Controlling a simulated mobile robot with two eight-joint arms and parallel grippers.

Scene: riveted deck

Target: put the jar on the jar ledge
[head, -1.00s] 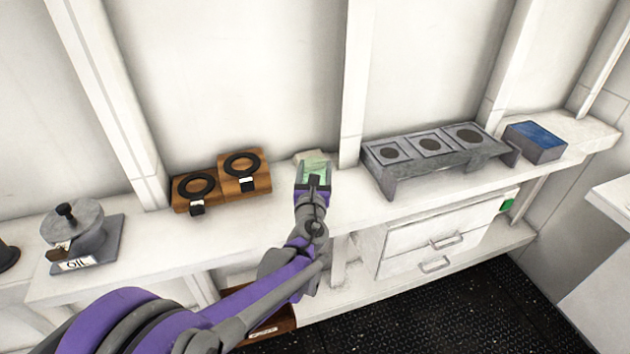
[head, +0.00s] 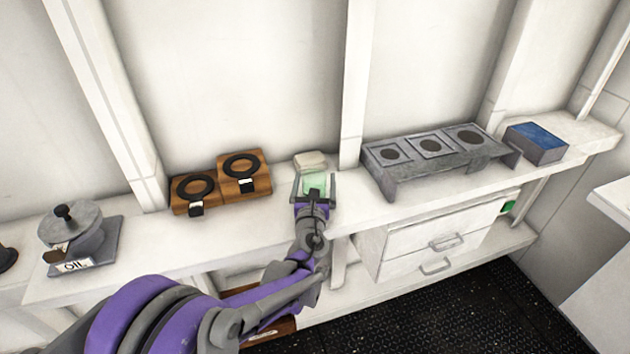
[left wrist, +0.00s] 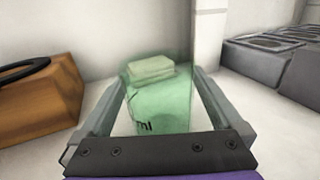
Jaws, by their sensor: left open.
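The jar (head: 314,183) is pale green and see-through, and appears upright on the white shelf. In the left wrist view the jar (left wrist: 163,108) bears dark "ml" lettering. My left gripper (head: 315,180) is open, with one finger on each side of the jar; contact with the fingers is not clear. A pale, stepped block (head: 310,160) is right behind the jar and shows partly through its glass in the left wrist view (left wrist: 152,70). I cannot tell which thing is the jar ledge. My right gripper is not in view.
Two wooden blocks with black rings (head: 218,182) stand left of the jar. A grey three-hole rack (head: 398,178) and a blue-topped box (head: 536,143) are on the right. A grey oil pot (head: 75,232) is far left. A white post (head: 355,90) rises behind the shelf.

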